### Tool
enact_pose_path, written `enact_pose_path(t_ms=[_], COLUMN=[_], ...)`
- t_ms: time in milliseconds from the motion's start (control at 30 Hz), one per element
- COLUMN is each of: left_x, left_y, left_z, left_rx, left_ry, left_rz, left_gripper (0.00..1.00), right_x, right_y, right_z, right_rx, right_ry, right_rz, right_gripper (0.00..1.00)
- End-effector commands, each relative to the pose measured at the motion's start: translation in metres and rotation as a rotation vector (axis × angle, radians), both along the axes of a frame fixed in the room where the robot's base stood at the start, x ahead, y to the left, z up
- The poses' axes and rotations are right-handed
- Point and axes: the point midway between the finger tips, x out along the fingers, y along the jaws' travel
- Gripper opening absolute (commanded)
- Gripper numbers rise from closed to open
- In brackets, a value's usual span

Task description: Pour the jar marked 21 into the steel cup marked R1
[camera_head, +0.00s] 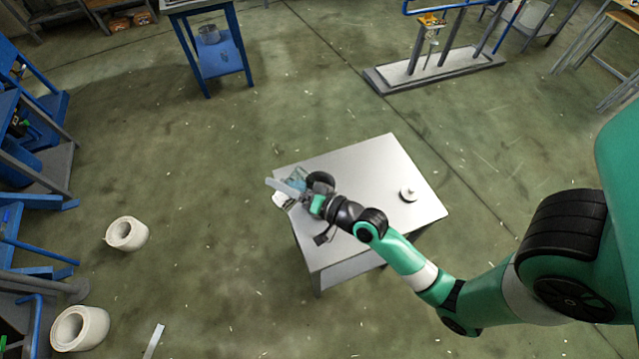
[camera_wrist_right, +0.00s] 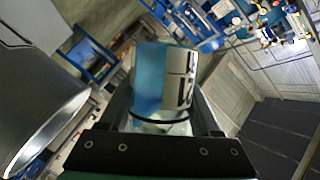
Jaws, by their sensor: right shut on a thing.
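My right gripper (camera_head: 290,188) is over the left edge of the small metal-topped table. It is shut on a jar (camera_wrist_right: 163,80), which looks blue and clear with a white label and sits between the fingers in the right wrist view. Dark characters on the label are only partly visible, so I cannot read the full number. A big grey metal cylinder with a bright rim (camera_wrist_right: 45,130) is close on the left of the wrist view. I see no R1 mark on it and cannot tell whether it is the steel cup. My left gripper is out of view.
The table (camera_head: 375,155) has bare room at its middle and back. A small round silvery object (camera_head: 408,193) stands at its right. A blue stand (camera_head: 222,55) is at the back, and white rolls (camera_head: 127,233) lie on the floor at left.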

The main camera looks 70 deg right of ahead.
Motion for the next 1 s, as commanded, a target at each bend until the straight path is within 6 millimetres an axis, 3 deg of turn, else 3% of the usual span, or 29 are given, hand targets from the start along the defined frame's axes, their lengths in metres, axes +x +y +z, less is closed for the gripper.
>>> enact_pose_path(t_ms=[1000], left_x=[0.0], left_y=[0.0], left_z=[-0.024], left_rx=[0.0], left_ry=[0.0], left_rz=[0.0], left_gripper=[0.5], right_x=[0.0], right_y=[0.0], right_z=[-0.003], right_rx=[0.113], right_ry=[-0.078], right_rz=[-0.001], right_gripper=[0.0])
